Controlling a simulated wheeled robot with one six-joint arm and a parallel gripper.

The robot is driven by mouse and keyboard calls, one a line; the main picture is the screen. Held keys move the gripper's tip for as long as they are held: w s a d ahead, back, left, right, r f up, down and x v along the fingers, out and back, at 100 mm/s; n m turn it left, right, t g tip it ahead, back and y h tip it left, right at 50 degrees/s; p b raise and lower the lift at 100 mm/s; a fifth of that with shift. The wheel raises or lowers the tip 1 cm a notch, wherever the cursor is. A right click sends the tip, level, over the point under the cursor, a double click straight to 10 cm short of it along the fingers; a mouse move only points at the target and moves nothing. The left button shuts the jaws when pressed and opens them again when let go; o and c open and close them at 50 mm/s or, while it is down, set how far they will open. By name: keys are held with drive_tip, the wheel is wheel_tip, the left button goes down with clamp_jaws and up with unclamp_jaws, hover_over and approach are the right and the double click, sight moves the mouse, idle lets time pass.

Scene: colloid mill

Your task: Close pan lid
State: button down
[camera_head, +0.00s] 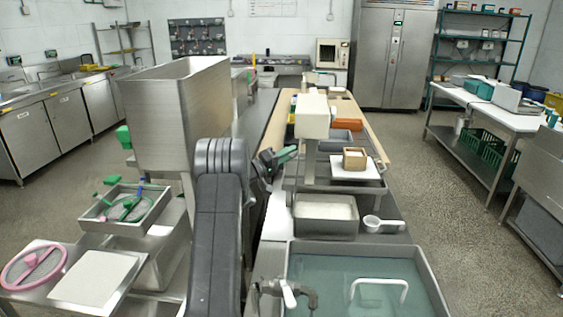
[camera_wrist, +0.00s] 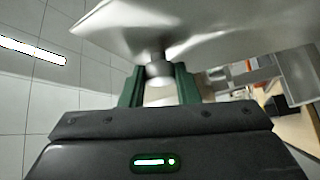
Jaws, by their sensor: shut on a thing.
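My gripper (camera_wrist: 159,78) is shut, in the wrist view, with its two green fingers on either side of a short round metal knob (camera_wrist: 157,70). The knob joins a broad, shiny steel plate, which looks like the pan lid (camera_wrist: 215,28); it fills the top of that view at a tilt. In the head view my gripper (camera_head: 284,155) is at the end of my dark arm, left of the middle bench's trays. I cannot make out the lid there. A steel pan of pale material (camera_head: 325,232) and a larger basin of greenish liquid (camera_head: 430,268) are both uncovered.
A tall steel hopper (camera_head: 165,110) stands left of my arm. A white scoop (camera_head: 384,224) lies beside the pale-filled pan. A small brown box (camera_head: 355,158) sits on a white board farther back. Open floor (camera_head: 455,215) lies right of the bench.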

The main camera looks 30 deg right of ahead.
drive_tip(key=s+d+f+m+y+b, duration=0.2)
drive_tip(key=s+d+y+b, duration=0.2)
drive_tip(key=d, duration=0.3)
drive_tip(key=s+d+f+m+y+b, duration=0.3)
drive_tip(key=s+d+b, duration=0.1)
drive_tip(key=d, duration=0.2)
drive_tip(key=s+d+f+y, duration=0.2)
drive_tip(key=d+f, duration=0.1)
drive_tip(key=f, duration=0.3)
drive_tip(key=s+d+f+m+t+y+b, duration=0.1)
drive_tip(key=s+d+f+y, duration=0.1)
drive_tip(key=f, duration=0.5)
drive_tip(key=shift+d+m+t+y, duration=0.3)
drive_tip(key=shift+d, duration=0.55)
drive_tip(key=shift+s, duration=0.15)
drive_tip(key=c, duration=1.2)
unclamp_jaws()
drive_tip(key=shift+s, duration=0.1)
drive_tip(key=shift+o, duration=0.5)
drive_tip(key=shift+s+d+r, duration=0.1)
drive_tip(key=shift+d, duration=0.05)
